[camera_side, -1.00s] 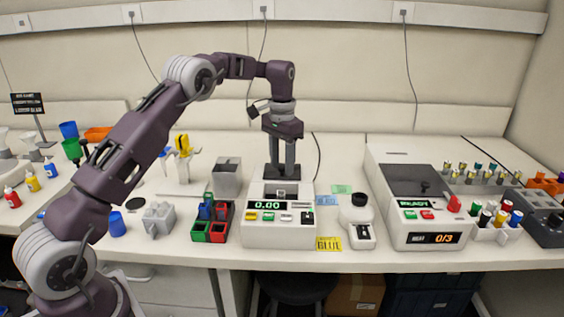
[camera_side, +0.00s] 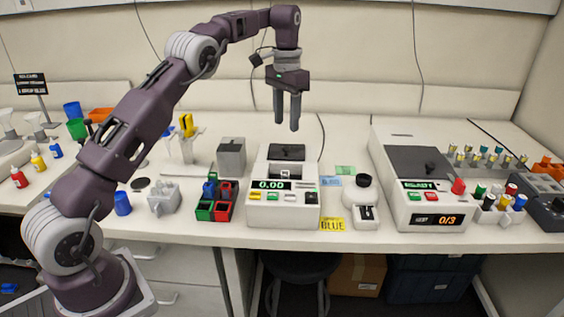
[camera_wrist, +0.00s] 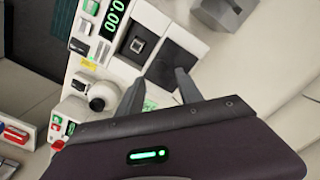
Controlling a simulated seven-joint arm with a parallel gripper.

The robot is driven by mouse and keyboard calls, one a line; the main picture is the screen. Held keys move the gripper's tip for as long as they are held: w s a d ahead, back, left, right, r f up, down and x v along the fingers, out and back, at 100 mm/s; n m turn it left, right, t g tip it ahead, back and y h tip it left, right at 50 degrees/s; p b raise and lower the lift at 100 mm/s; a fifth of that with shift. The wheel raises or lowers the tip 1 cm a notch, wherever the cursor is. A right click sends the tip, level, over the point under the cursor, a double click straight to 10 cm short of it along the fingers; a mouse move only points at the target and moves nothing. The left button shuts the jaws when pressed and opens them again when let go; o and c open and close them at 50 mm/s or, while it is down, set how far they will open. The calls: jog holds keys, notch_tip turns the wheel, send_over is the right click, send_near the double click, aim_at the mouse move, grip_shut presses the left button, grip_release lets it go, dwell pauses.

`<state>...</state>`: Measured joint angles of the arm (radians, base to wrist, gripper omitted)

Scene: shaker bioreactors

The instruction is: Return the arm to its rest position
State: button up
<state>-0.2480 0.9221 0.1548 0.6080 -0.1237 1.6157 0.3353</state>
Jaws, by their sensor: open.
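My gripper (camera_side: 287,126) is open and empty, with its fingers pointing down. It hangs in the air above the back of the white device with the green 0.00 display (camera_side: 285,205). A clear gap separates the fingertips from the device's dark top plate (camera_side: 287,152). In the wrist view my gripper's two fingers (camera_wrist: 158,92) are apart with nothing between them, and the 0.00 device (camera_wrist: 145,42) lies beyond them. My arm reaches up and over from the left of the bench.
A larger white machine with a dark lid (camera_side: 425,170) stands at right, showing READY and 0/3. A rack of colored caps (camera_side: 500,205) is beside it. Red and green holders (camera_side: 214,203) and a grey box (camera_side: 231,155) stand left of the 0.00 device. The air around my gripper is clear.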

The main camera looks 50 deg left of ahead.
jog(key=s+d+r+t, duration=0.2)
jog(key=s+d+r, duration=0.3)
jog(key=s+r, duration=0.3)
jog(key=s+d+r+t, duration=0.1)
jog(key=s+d+r, duration=0.5)
jog(key=s, duration=0.4)
jog(key=s+d+f+t, duration=0.1)
jog(key=s+f, duration=0.3)
jog(key=s, duration=0.5)
jog(key=s+d+f+t, duration=0.1)
jog(key=s+d+f, duration=0.2)
jog(key=s, duration=0.7)
jog(key=shift+s+d+f+t, duration=0.2)
jog(key=shift+f+t, duration=0.1)
jog(key=shift+f, duration=0.45)
